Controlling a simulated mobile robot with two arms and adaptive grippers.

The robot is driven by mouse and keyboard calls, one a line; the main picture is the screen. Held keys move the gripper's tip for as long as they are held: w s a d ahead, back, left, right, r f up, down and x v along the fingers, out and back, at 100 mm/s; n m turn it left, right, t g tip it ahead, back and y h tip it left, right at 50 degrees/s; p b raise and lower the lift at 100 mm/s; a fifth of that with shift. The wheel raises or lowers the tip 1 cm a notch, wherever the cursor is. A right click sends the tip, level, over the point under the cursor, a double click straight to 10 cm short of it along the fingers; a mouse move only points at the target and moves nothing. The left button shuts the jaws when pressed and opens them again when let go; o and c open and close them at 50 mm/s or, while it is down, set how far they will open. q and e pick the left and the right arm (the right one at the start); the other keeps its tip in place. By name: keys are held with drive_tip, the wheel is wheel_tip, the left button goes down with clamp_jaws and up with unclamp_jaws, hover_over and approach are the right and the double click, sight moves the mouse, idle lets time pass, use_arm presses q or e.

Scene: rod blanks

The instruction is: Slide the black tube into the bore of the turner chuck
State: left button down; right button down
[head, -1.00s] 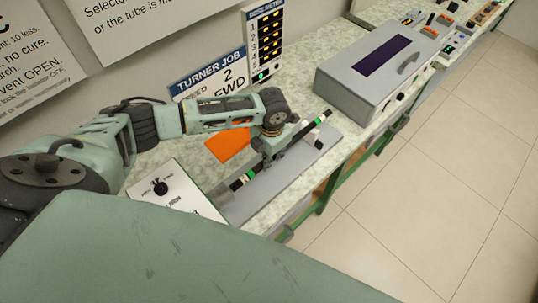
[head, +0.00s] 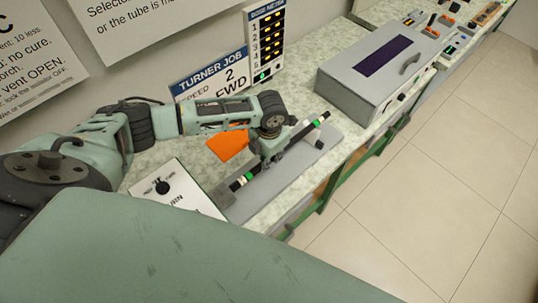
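The black tube (head: 294,136), with green and white bands, lies slanted over a grey base plate (head: 300,168). My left gripper (head: 266,163) comes down over its middle and appears shut on it; the fingertips are small and partly hidden. The tube's lower-left end reaches a dark grey block (head: 223,196) at the plate's near end, probably the turner chuck. The bore is not visible, so I cannot tell whether the tube end is inside. The upper-right end sticks out past a small pale support (head: 312,138). My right gripper is out of view.
A white control box with a black knob (head: 162,187) stands left of the plate. An orange sheet (head: 228,146) lies behind it. A grey machine with a dark window (head: 384,56) stands to the right. Signs and a meter panel (head: 265,40) are at the back.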

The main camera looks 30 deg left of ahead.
sight(257, 168)
use_arm(q)
drive_tip(key=shift+s+a, duration=0.3)
drive_tip(key=shift+s, duration=0.55)
drive_tip(key=shift+s+a, duration=0.25)
drive_tip(key=shift+s, duration=0.4)
drive_tip(key=shift+s+a, duration=0.2)
drive_tip(key=shift+s, duration=0.4)
drive_tip(key=c, duration=1.5)
unclamp_jaws()
drive_tip(key=r, duration=1.2)
drive_tip(key=shift+s+d, duration=0.2)
drive_tip(key=shift+d, duration=0.15)
